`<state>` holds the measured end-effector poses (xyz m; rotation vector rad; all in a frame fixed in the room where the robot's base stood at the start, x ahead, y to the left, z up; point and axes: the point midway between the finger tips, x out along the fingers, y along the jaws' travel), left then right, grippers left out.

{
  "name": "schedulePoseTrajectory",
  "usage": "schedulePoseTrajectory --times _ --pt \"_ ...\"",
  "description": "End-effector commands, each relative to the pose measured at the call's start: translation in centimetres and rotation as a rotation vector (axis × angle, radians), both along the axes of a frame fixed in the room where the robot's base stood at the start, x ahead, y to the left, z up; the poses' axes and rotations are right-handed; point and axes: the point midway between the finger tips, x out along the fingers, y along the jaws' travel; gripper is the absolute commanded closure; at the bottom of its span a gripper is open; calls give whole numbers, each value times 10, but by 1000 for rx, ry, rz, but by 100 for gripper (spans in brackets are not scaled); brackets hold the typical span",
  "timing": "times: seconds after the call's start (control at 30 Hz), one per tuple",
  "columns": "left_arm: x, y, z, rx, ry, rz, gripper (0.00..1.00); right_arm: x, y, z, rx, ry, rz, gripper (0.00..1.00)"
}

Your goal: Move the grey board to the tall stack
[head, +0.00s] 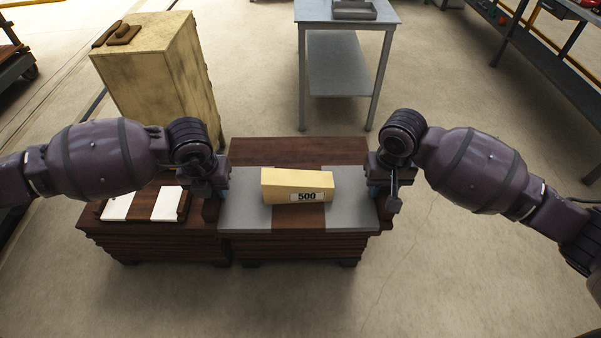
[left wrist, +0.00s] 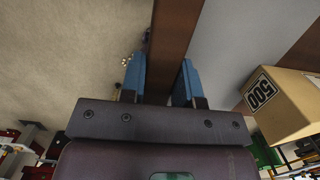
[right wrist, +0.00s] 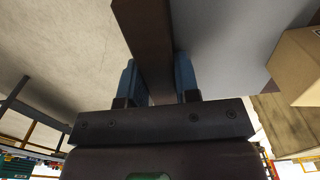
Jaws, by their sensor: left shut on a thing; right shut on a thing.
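The grey board (head: 240,208) has two grey panels, a brown middle strip and brown end rails. A yellow block marked 500 (head: 283,182) lies across its middle. My left gripper (head: 210,207) is shut on the left rail; the left wrist view shows this rail (left wrist: 176,40) between blue fingers. My right gripper (head: 386,196) is shut on the right rail, seen in the right wrist view (right wrist: 148,40). The board is over or on the right dark-wood stack (head: 300,248); I cannot tell if a gap lies beneath. A left stack (head: 160,245) carries a white-panelled board (head: 167,204).
A tall yellowish cabinet (head: 155,75) with a brown handled tool (head: 124,36) on top stands behind left. A grey metal table (head: 345,12) stands behind the stacks. The floor in front and to the right is clear.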

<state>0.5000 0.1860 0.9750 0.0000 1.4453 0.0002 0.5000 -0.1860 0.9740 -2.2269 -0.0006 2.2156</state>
Motion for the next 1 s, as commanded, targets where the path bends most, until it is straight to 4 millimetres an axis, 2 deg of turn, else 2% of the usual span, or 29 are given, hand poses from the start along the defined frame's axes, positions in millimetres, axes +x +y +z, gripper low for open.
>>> schedulePoseTrajectory --times 0.67,1.0 --pt "1 0 0 0 -2 1 100 1 0 0 0 -2 -1 100" --pt "8 0 -24 -1 -1 2 100 8 0 -24 0 0 -2 100"
